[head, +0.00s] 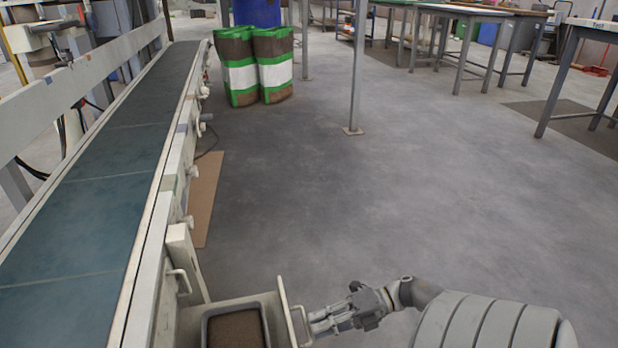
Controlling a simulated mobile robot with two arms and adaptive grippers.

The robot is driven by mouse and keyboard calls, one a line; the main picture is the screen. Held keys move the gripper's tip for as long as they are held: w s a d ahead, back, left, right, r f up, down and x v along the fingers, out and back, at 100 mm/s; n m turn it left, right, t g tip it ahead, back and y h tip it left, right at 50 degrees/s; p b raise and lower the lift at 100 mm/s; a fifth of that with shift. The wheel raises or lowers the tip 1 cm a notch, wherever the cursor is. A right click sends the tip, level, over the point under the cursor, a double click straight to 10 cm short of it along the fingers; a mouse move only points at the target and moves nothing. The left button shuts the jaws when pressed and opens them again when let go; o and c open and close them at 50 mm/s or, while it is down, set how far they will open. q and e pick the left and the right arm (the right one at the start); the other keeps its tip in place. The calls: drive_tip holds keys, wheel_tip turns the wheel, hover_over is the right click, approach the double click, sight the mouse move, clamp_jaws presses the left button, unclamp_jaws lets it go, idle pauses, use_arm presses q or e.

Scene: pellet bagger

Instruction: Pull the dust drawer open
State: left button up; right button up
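The dust drawer (276,298) is at the bottom of the head view, at the near end of the conveyor's right side. It is pulled out from the pale housing, and its dark-rimmed inside with brown dust (236,330) shows from above. A pale bar handle (301,316) stands on its right-hand front. My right gripper (312,320) reaches in from the right, with its fingertips at the handle. I cannot tell whether the fingers are closed around the bar. My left gripper is not in view.
The conveyor (105,185) with its dark green belt runs along the left. A brown board (206,195) lies on the floor beside it. Green-and-brown sacks (275,68) and a grey post (357,70) stand farther back. Floor to the right is clear.

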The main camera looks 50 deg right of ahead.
drive_tip(key=v, duration=0.8)
drive_tip(key=shift+r, duration=0.15)
